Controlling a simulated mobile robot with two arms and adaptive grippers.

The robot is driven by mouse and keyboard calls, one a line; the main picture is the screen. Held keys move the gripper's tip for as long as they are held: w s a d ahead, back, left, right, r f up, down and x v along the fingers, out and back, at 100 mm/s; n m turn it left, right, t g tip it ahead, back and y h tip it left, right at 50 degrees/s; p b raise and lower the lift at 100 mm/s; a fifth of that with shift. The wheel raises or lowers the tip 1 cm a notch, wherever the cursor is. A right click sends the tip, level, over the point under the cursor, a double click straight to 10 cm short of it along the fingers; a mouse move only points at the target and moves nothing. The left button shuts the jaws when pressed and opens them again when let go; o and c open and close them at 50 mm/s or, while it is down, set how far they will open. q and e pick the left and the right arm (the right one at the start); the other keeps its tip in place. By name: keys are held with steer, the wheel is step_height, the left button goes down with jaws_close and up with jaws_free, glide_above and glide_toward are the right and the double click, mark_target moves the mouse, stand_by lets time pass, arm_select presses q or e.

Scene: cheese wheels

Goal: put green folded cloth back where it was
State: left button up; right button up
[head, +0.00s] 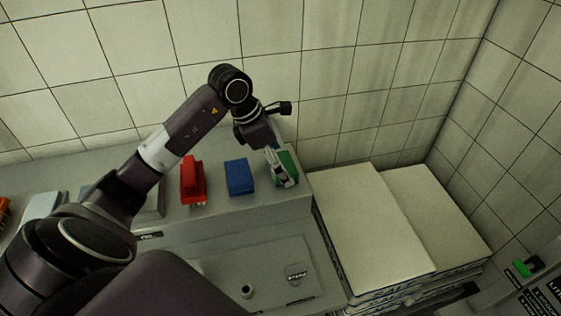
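The green folded cloth (290,160) is at the right end of the grey cabinet top (222,200), near the tiled wall. My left gripper (281,178) points down right at the cloth, with its fingers in front of it, so part of the cloth is hidden. I cannot tell whether the fingers are closed on the cloth or only beside it, or whether the cloth touches the surface. My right gripper is not in view.
A blue folded cloth (239,177) lies just left of the green one. A red brush-like item (191,180) with pale bristles is further left. Stacks of pale flat sheets (365,225) stand to the right of the cabinet. A tiled wall (330,80) closes off the back.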

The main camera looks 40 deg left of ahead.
arm_select(q)
steer(key=shift+r, duration=0.2)
steer(key=b+v, duration=0.2)
steer(key=v, duration=0.9)
steer(key=shift+s+r, duration=0.15)
steer(key=shift+r, duration=0.2)
steer(key=shift+f, duration=0.1)
